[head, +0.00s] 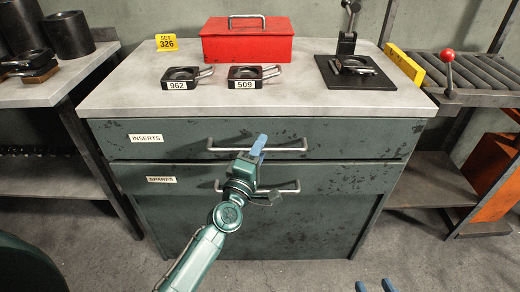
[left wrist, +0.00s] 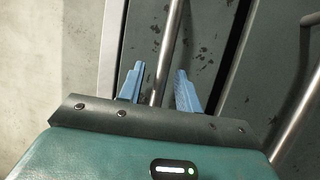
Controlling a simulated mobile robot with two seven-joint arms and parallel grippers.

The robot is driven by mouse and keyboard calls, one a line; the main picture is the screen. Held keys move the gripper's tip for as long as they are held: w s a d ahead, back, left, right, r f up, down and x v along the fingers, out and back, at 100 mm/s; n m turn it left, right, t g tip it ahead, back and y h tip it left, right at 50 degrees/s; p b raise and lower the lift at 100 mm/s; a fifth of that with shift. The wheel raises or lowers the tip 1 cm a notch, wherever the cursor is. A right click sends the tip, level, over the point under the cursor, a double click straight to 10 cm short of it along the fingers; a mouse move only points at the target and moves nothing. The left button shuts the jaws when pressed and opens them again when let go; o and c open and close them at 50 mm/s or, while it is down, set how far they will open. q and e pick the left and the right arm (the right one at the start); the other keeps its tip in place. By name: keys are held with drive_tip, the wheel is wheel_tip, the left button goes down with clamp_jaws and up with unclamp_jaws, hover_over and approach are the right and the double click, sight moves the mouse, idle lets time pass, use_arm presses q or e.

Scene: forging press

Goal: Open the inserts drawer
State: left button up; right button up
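The inserts drawer (head: 350,138) is the upper dark green drawer, with a white INSERTS label (head: 146,138) at its left. Its front looks flush with the cabinet. Its handle (head: 290,149) is a horizontal metal bar, and it also shows in the left wrist view (left wrist: 169,45). My left gripper (head: 260,143) is at the middle of this handle. In the left wrist view its two blue fingers (left wrist: 160,85) are apart, one on each side of the bar, with gaps visible. My right gripper (head: 375,286) shows only its blue fingertips at the bottom edge, apart and empty, away from the cabinet.
The spares drawer (head: 350,180) is just below, with its own bar handle (head: 290,186). On the countertop (head: 130,92) stand a red box (head: 247,45), two die holders labelled 962 (head: 185,77) and 509 (head: 254,77), and a black press stand (head: 355,72). The floor in front is clear.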

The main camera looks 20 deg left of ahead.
use_arm(q)
drive_tip(key=shift+w, duration=0.1)
drive_tip(key=shift+c, duration=0.4)
clamp_jaws()
